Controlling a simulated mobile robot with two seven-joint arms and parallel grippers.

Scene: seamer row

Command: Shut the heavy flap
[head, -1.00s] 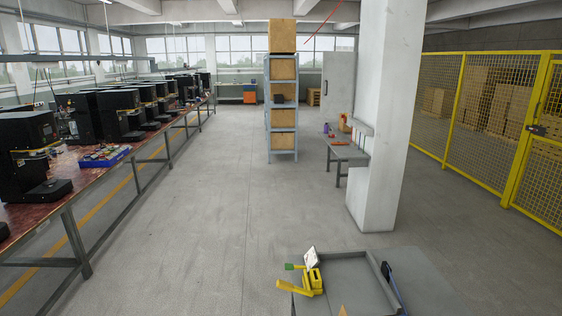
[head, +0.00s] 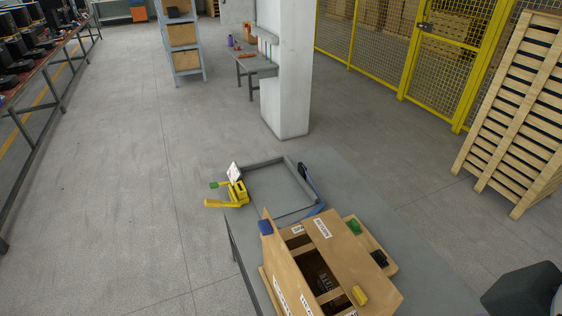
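A light wooden box (head: 340,252) with white labels stands on the grey table at the bottom middle of the head view. Its top is partly open, and a dark inside (head: 318,275) shows between wooden strips. A thin upright wooden panel (head: 281,262) rises along the box's left side. I cannot tell for sure which panel is the heavy flap, or how it is hinged. The lower part of the box is cut off by the frame. Neither of my grippers is in view.
A grey tray (head: 275,188) and a yellow hand tool (head: 236,193) lie behind the box. A white pillar (head: 287,75) and stacked pallets (head: 515,110) stand beyond. Open floor lies left.

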